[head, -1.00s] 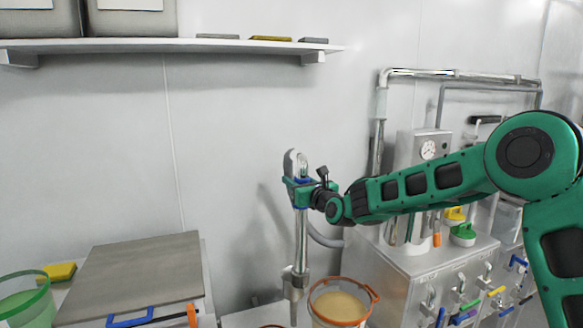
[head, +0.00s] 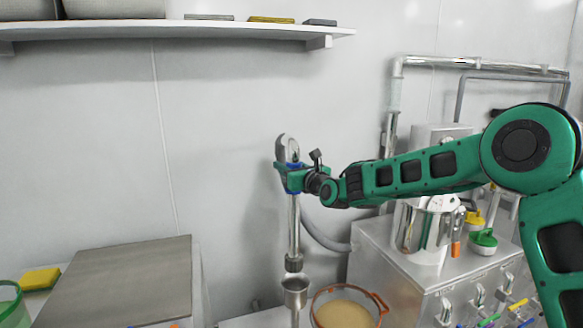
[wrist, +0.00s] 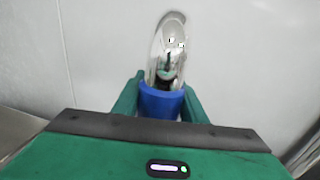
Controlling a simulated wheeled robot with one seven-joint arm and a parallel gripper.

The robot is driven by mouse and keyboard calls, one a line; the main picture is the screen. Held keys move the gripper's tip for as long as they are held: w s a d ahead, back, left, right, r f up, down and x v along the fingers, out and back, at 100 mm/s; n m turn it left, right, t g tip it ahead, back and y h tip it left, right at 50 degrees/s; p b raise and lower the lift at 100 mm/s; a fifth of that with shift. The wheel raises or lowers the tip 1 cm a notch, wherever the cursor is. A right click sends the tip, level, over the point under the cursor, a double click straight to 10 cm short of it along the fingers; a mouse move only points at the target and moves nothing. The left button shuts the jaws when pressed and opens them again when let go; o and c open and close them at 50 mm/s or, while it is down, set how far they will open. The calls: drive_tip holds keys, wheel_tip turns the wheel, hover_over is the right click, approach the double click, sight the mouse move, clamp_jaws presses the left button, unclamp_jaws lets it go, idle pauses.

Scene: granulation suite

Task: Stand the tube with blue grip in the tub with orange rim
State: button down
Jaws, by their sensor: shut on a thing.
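The tube with blue grip (head: 294,225) is a long metal tube with a curved, shiny top, held upright. My gripper (head: 292,178) is shut around its blue collar. In the wrist view my fingers (wrist: 162,100) flank the blue grip (wrist: 162,104), and the shiny curved top rises above it. The tube's lower end is just above a metal cup-shaped holder (head: 295,291) on a stem, with a small gap seeming to show. The tub with orange rim (head: 379,301) stands just right of that holder, holding beige material; its lower part is cut off.
A steel-topped bench unit (head: 125,275) is at left, with a green-rimmed tub (head: 8,303) and yellow block (head: 40,279) beside it. A steel cabinet (head: 385,270) with handles, pipes and a metal pot stands right. A wall shelf (head: 170,31) runs above; the wall between is bare.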

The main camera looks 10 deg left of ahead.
drive_tip(key=shift+s+a+f+n+g+y, duration=1)
drive_tip(key=shift+s+a+g, duration=0.2)
drive_tip(key=shift+s, duration=4.15)
drive_tip(key=shift+s+a+f+n+g+y, duration=0.95)
drive_tip(key=shift+s+a+g, duration=0.2)
drive_tip(key=shift+s, duration=4.15)
wheel_tip(320, 180, down, 29)
drive_tip(key=shift+f, duration=0.2)
drive_tip(key=shift+a, duration=0.1)
drive_tip(key=c, duration=1)
unclamp_jaws()
drive_tip(key=shift+f, duration=0.1)
drive_tip(key=shift+v, duration=5.35)
